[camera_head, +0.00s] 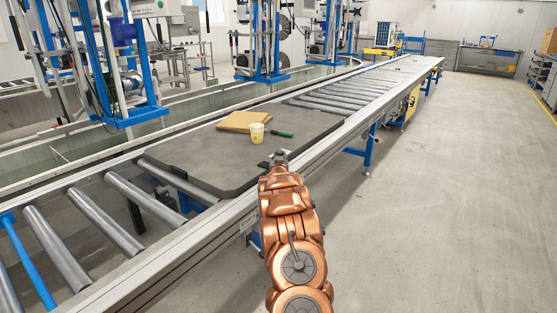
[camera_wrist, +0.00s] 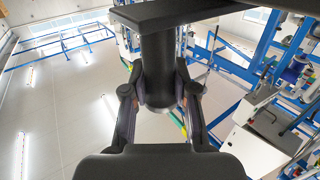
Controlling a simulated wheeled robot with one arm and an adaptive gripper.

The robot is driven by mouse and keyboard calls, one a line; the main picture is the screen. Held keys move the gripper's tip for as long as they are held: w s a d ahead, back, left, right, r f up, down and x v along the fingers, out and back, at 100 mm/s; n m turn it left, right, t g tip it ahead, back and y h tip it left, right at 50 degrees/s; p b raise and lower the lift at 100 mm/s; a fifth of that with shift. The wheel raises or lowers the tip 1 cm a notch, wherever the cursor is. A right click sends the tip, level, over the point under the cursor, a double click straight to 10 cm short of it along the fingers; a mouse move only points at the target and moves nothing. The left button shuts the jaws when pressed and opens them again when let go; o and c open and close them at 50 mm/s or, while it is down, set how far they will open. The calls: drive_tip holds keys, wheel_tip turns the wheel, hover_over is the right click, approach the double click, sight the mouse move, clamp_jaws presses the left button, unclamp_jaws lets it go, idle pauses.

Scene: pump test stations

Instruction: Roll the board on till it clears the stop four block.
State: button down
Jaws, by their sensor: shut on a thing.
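The board (camera_head: 195,150) is a dark grey slab with clipped corners, lying flat on the roller conveyor. My gripper (camera_head: 279,158) is at the board's near right edge. In the wrist view my gripper (camera_wrist: 160,95) is shut on a dark round post (camera_wrist: 157,50) beneath a dark flat plate. The post looks like a handle on the board, but its join is hidden. A flat tan piece (camera_head: 244,121), a pale yellow cup (camera_head: 257,134) and a green-handled tool (camera_head: 282,134) rest on the board.
Bare rollers (camera_head: 105,214) show at the near left, and more rollers (camera_head: 345,95) run clear beyond the board. A metal side rail (camera_head: 335,135) runs along the conveyor. Blue-framed stations (camera_head: 262,40) stand behind. The floor (camera_head: 445,190) at right is open.

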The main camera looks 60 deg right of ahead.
drive_tip(key=shift+d, duration=2.5)
drive_tip(key=c, duration=0.8)
unclamp_jaws()
drive_tip(key=shift+s, duration=0.1)
drive_tip(key=shift+v, duration=5.95)
